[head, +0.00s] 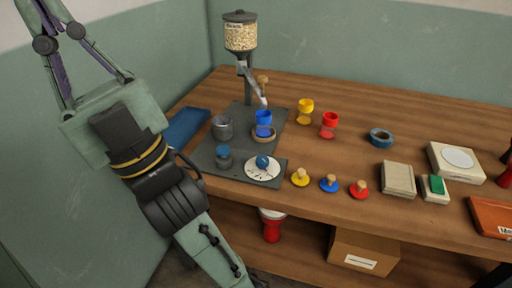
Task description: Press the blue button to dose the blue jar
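The blue jar (263,119), goblet-shaped, stands upright on a tan ring (257,138) on the grey base plate, near the hopper's spout. Several blue parts could be the button. A grey cylinder with a blue top (223,151) stands at the plate's front left. A blue ball (262,162) sits on a white marked dial (252,174) to its right. A blue disc with a wooden knob (329,186) lies on the table. My gripper (48,22) is at the upper left, away from all of these. Its fingertips run toward or past the top edge, so its opening is unclear.
A hopper of pale grains (241,36) stands behind the blue jar. A grey cup (222,128) is left of it; yellow (305,106) and red (329,119) jars are right. Yellow (300,180) and red (359,192) knobbed discs flank the blue one. Tape (381,137) lies farther right.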

